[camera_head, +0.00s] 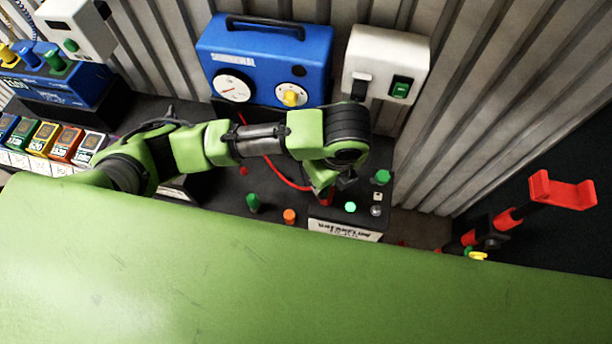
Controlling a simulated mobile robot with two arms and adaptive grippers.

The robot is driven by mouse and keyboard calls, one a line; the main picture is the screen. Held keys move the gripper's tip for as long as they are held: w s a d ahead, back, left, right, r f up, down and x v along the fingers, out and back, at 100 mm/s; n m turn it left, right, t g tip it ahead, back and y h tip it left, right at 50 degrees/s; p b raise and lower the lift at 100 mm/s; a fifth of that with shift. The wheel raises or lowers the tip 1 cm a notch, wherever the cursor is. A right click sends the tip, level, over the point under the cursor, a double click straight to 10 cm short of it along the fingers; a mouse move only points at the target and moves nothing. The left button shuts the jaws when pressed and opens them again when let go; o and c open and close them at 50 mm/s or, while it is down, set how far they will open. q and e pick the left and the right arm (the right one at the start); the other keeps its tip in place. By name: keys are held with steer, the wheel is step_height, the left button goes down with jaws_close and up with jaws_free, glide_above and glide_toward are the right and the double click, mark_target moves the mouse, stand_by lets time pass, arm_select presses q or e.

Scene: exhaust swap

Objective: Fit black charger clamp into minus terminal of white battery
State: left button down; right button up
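My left gripper (335,186) reaches in from the left and points down over a dark box with a white label (344,230) on the bench. Its fingers are small and partly hidden, so I cannot tell whether they are open. A red clamp-like piece (327,196) shows at the fingers, with a red cable (272,172) running up toward the blue charger (265,62). I cannot clearly identify the black clamp, the white battery or its minus terminal. A white box (387,58) with a black part on its front stands beside the charger. My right gripper is not in view.
A large green surface (250,265) covers the foreground. Green (253,203) and orange (289,216) knobs stand on the dark bench. Several coloured small boxes (43,138) and a blue unit (60,83) are at the left. A red bracket (560,190) stands at the right.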

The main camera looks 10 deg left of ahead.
arm_select(q)
steer(key=w+d, duration=0.1)
steer(key=d, duration=1.4)
steer(key=shift+w+a+f+b, duration=0.1)
steer(key=shift+f+b, duration=0.6)
steer(key=shift+f, duration=0.5)
steer(key=shift+a+f+b, duration=0.1)
steer(key=shift+f+b, duration=0.55)
steer(key=shift+f, duration=0.5)
steer(key=shift+p, duration=0.9)
steer(key=shift+f+b, duration=0.5)
steer(key=shift+f, duration=1.1)
steer(key=c, duration=1.8)
jaws_free()
